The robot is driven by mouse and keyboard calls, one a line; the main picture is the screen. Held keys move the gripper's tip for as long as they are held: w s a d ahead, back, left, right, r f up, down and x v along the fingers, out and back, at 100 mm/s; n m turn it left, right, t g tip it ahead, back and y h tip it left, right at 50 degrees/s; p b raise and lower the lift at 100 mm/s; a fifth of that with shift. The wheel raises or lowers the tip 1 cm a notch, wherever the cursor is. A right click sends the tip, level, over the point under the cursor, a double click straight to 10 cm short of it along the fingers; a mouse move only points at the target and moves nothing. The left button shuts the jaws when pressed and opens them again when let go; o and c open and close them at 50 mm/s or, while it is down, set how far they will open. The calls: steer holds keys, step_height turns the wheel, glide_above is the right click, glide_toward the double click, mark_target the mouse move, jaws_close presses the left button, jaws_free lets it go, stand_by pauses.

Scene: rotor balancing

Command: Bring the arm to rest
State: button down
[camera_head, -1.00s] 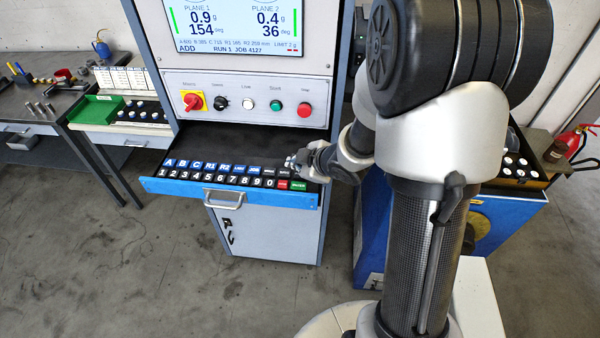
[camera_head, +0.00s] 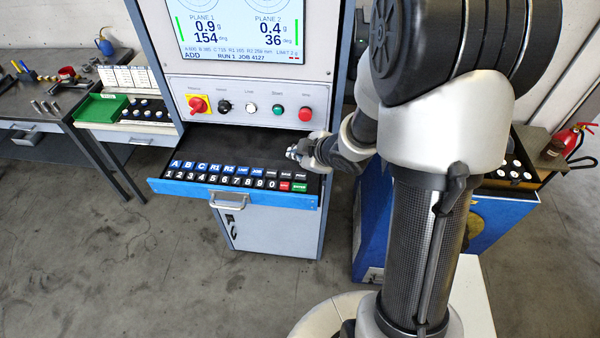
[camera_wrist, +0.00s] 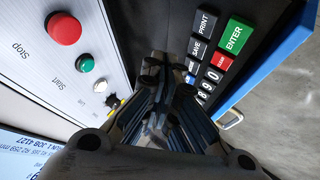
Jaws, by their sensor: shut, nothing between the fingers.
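My gripper (camera_head: 295,153) is shut and empty. In the head view it hangs above the right rear part of the keyboard drawer (camera_head: 180,188), apart from the keys, with my arm reaching in from the right. In the wrist view the closed fingers (camera_wrist: 160,95) point at the gap between the button panel and the keys. The ENTER key (camera_wrist: 236,36) and PRINT key (camera_wrist: 207,22) lie to the right of the fingers there. The red stop button (camera_wrist: 63,29) and green start button (camera_wrist: 86,65) are on the left.
The cabinet screen (camera_head: 250,25) shows plane readings above the button panel (camera_head: 245,100). A blue machine (camera_head: 375,225) stands right of the cabinet, close below my arm. A side bench with a green tray (camera_head: 102,107) is at the left. Open floor (camera_head: 130,270) lies in front.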

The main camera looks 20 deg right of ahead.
steer(key=s+d+r+m+g+h+b, duration=0.1)
steer(key=s+d+r+m+h+b, duration=0.1)
steer(key=s+r+m+h+b, duration=0.55)
steer(key=s+a+m+g+y+b, duration=0.1)
steer(key=s+a, duration=0.3)
steer(key=s, duration=0.6)
steer(key=s+a+f+m+g+y+b, duration=0.1)
steer(key=s+a+m+g+y, duration=0.1)
steer(key=s, duration=0.8)
steer(key=a+m+y, duration=0.1)
steer(key=a+y, duration=0.1)
steer(key=a, duration=0.1)
steer(key=shift+b, duration=0.35)
steer(key=shift+f+y, duration=0.1)
steer(key=shift+y, duration=0.15)
